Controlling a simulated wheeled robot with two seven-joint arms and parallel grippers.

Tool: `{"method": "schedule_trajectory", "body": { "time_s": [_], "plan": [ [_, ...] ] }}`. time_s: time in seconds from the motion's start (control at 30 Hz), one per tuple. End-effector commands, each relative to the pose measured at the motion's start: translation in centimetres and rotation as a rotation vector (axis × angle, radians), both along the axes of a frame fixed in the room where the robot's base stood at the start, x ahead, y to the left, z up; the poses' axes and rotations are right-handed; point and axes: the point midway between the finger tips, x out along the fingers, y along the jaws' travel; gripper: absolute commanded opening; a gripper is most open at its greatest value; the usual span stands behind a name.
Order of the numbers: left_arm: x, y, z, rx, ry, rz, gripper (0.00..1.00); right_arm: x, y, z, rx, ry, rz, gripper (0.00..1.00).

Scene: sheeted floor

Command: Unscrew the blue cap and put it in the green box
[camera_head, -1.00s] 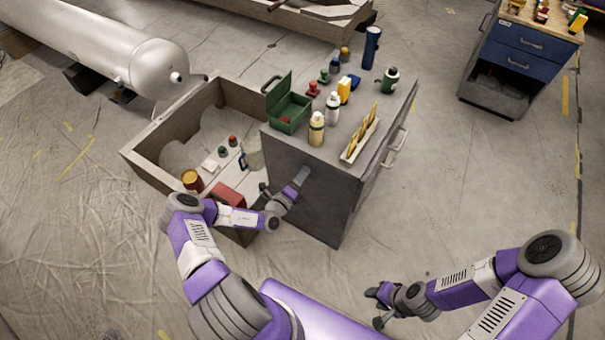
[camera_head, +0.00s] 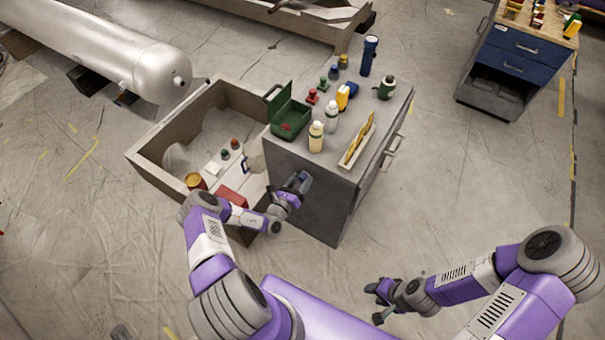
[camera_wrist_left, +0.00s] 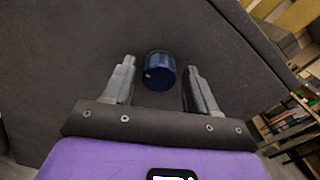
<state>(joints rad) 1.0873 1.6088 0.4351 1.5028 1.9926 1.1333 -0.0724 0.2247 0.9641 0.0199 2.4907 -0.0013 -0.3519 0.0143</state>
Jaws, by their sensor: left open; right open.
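The blue cap (camera_wrist_left: 158,72) is a dark, round cap on the grey side face of the cabinet (camera_head: 330,215). In the left wrist view it lies between the two finger tips of my left gripper (camera_wrist_left: 158,78), with a gap on both sides. In the head view my left gripper (camera_head: 301,183) is open close to that face, and I cannot make out the cap there. The green box (camera_head: 289,125) stands on the cabinet top with its lid raised and something red inside. My right gripper (camera_head: 379,301) is open and empty, low at the front right.
Bottles (camera_head: 316,138), a yellow rack (camera_head: 358,142), a dark blue torch (camera_head: 369,55) and small pieces crowd the cabinet top. A wooden crate (camera_head: 150,160) with loose items stands left of the cabinet. A blue drawer cabinet (camera_head: 518,65) is far right. Floor right of the cabinet is clear.

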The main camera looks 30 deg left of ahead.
Motion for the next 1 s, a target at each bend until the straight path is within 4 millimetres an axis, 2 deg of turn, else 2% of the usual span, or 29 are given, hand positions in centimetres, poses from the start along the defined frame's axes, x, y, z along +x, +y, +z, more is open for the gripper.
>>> {"method": "schedule_trajectory", "body": {
  "time_s": [0.03, 0.1, 0.5, 0.6, 0.9, 1.0],
  "plan": [
    [0.0, -0.1, 0.4, 0.073, -0.005, -0.001, 0.58, 0.0, 0.0, 1.0, 0.000, 0.000, 0.000, 0.43],
    [0.0, -0.1, 0.4, 0.181, -0.015, -0.001, 0.58, 0.0, 0.0, 1.6, 0.000, 0.000, 0.000, 0.43],
    [0.0, 0.0, 0.3, 0.789, -0.062, 0.000, 0.58, 0.0, 0.0, 4.8, 0.000, 0.000, 0.000, 0.43],
    [0.0, -0.1, 0.1, 0.895, -0.071, 0.000, 0.58, 0.0, 0.0, 5.2, 0.000, 0.000, 0.000, 0.43],
    [0.0, 0.0, -0.1, 0.952, -0.075, 0.000, 0.58, 0.0, 0.0, 5.2, 0.000, 0.000, 0.000, 0.43],
    [0.0, 0.0, -0.1, 0.951, -0.075, 0.000, 0.45, 0.0, 0.0, 5.2, 0.000, 0.000, 0.000, 0.43]
  ]
}}
